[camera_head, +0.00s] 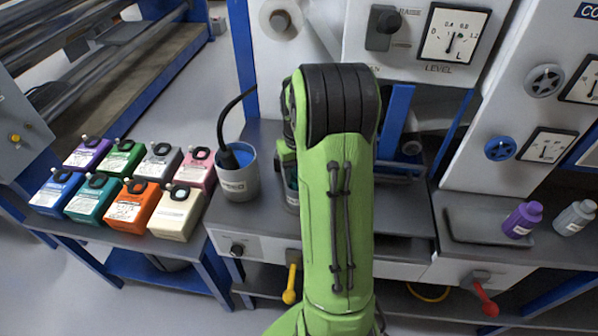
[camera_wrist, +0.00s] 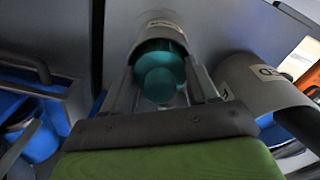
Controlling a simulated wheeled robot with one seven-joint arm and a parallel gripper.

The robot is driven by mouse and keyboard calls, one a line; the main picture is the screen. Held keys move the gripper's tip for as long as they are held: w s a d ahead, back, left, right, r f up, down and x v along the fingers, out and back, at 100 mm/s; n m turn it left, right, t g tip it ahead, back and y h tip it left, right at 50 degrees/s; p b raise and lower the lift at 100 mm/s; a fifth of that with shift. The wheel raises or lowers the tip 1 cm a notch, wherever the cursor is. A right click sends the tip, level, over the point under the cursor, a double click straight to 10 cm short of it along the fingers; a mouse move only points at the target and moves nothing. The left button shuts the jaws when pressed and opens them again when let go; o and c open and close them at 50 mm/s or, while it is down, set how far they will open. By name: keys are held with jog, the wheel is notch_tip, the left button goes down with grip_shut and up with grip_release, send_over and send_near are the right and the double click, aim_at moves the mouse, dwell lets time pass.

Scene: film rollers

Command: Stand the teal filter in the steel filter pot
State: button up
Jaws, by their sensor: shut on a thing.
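The teal filter (camera_wrist: 160,78) is between the fingers of my gripper (camera_wrist: 161,88), which is shut on it, in the wrist view. Its rounded end faces the wrist camera. The grey steel filter pot (camera_wrist: 158,20), with a pale label, is directly beyond it. The filter's far part lies within the pot's rim; how deep it sits, and whether it touches the bottom, is hidden. In the head view the pot (camera_head: 292,196) is mostly hidden behind my arm, and my gripper's fingers are hidden too.
A grey pot with blue inside (camera_head: 238,182) and a black hose stands close left of the filter pot; it is at right in the wrist view (camera_wrist: 258,84). Several coloured containers (camera_head: 132,205) fill the left table. Purple (camera_head: 522,220) and grey (camera_head: 574,218) bottles stand at right.

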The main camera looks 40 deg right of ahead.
jog(key=shift+s+f, duration=0.1)
jog(key=shift+f, duration=0.05)
jog(key=o, duration=1.1)
jog(key=shift+c, duration=0.2)
jog(key=shift+f, duration=0.1)
jog(key=shift+a, duration=0.2)
notch_tip(320, 180, up, 16)
jog(key=p, duration=0.4)
jog(key=shift+d+p, duration=0.3)
jog(key=shift+d, duration=0.1)
jog(key=shift+s, duration=0.1)
